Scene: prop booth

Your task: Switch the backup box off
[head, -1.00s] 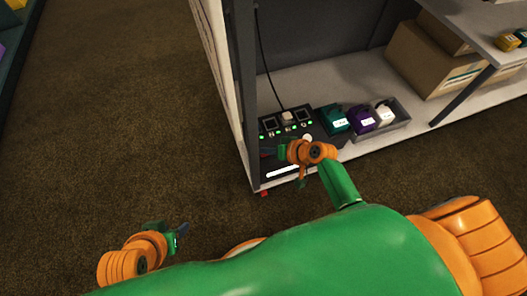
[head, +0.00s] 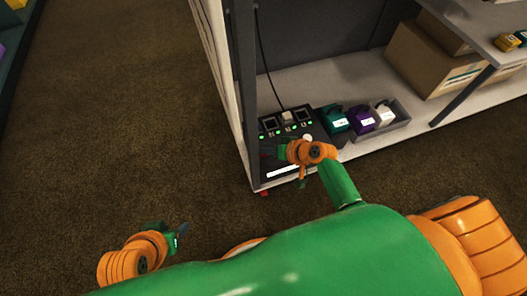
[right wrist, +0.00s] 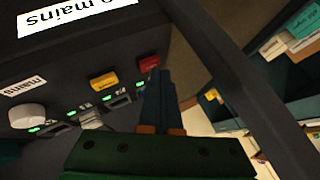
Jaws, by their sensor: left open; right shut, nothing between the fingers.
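A black box (head: 303,115) with a row of green lights, taken as the backup box, sits at the left end of the low shelf. In the right wrist view its panel (right wrist: 60,72) shows a white knob (right wrist: 27,116) beside a "mains" label, a yellow switch (right wrist: 104,80), a red switch (right wrist: 148,63) and lit green lights. My right gripper (right wrist: 158,78) is shut and empty, its fingertips close to the red switch; contact cannot be told. In the head view my right gripper (head: 272,151) covers part of the box. My left gripper (head: 180,232) is open and empty over the floor.
A grey tray (head: 401,124) with teal, purple and white items stands right of the box. A dark shelf post (head: 243,90) rises at its left. Cardboard boxes (head: 425,62) stand further right. A black cable (head: 263,55) runs down to a plug on the box. The carpet at left is clear.

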